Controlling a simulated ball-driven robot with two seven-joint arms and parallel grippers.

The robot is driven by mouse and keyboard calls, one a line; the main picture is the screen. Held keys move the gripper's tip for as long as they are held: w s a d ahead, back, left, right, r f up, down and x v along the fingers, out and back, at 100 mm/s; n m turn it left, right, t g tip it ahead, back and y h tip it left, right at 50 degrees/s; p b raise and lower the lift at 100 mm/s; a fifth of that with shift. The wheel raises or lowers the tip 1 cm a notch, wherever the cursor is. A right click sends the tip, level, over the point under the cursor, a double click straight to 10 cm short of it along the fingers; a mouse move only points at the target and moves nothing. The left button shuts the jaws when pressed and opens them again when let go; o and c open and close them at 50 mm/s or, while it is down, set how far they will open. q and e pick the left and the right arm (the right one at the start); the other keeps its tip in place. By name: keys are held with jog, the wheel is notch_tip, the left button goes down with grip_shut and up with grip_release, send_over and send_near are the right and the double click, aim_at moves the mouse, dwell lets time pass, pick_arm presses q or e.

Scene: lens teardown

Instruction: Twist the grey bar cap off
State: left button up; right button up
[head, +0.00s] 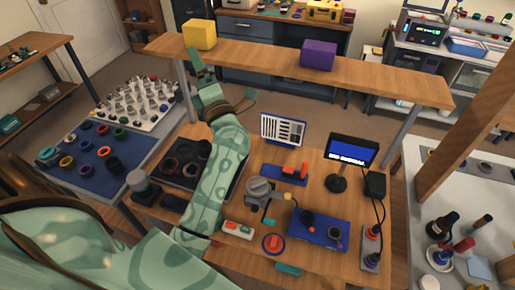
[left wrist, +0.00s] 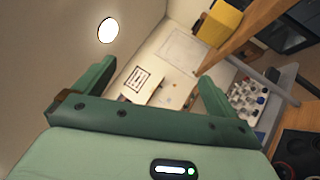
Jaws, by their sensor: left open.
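A grey part with a bar-like top (head: 258,190), which looks like the grey bar cap, stands near the middle of the wooden workbench (head: 310,252). Whether the cap is loose or seated is too small to tell. My left arm reaches across the bench, and its gripper (head: 222,80) is up near the raised wooden shelf, well beyond and left of the grey part. In the left wrist view the left gripper (left wrist: 155,92) is open with nothing between its fingers. The grey part is not seen in that view. My right gripper is not in view.
A yellow block (head: 199,34) and a purple block (head: 318,54) sit on the shelf (head: 390,82). A small monitor (head: 352,150), a blue tray (head: 318,232) and a red button (head: 273,243) surround the grey part. A dark tray (head: 178,178) lies left, partly behind my arm.

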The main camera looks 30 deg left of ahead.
pick_arm(q)
jog(key=a+f+n+g+h, duration=0.1)
jog(key=a+f+n+g, duration=0.35)
jog(key=n+g, duration=0.2)
jog(key=n+g+h, duration=0.5)
jog(key=n+h, duration=0.4)
jog(key=h, duration=0.9)
send_near(257, 182)
notch_tip(257, 182, down, 10)
jog(key=b, duration=0.6)
jog(key=shift+w+a+f, duration=0.1)
jog(key=shift+w, duration=0.05)
